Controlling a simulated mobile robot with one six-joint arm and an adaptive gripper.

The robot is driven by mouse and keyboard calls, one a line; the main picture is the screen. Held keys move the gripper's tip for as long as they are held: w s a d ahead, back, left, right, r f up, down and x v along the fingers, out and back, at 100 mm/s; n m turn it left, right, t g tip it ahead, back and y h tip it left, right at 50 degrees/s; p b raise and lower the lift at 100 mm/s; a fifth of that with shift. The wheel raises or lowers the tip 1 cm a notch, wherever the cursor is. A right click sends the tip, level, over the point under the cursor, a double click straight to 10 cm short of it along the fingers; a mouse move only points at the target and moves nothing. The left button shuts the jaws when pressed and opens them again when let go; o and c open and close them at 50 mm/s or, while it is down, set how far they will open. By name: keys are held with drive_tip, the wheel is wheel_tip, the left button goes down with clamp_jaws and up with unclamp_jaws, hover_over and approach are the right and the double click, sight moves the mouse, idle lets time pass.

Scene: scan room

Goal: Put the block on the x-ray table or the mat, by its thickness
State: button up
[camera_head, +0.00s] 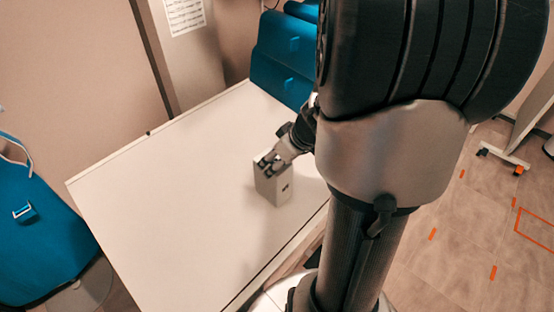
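A pale grey, upright box-shaped block (272,188) with a small dark mark on its right face is at the right part of a white-topped table (150,200). My gripper (270,162) comes in from the upper right and its fingertips are at the top of the block. Whether the fingers are closed on the block or only resting near it is too small to tell. Whether the block's underside touches the table is also unclear. I cannot make out a mat in this view. My arm hides much of the right side.
Blue padded furniture (285,55) stands behind the table, and a blue padded seat (40,235) is at the left. A wheeled stand (503,158) is at the far right on a floor with orange markings (535,228). The table's left and middle are clear.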

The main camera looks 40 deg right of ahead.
drive_tip(key=o, duration=0.4)
drive_tip(key=shift+o, duration=0.2)
drive_tip(key=shift+r, duration=0.15)
drive_tip(key=p+v, duration=0.4)
drive_tip(key=v, duration=0.8)
drive_tip(key=shift+a, duration=0.1)
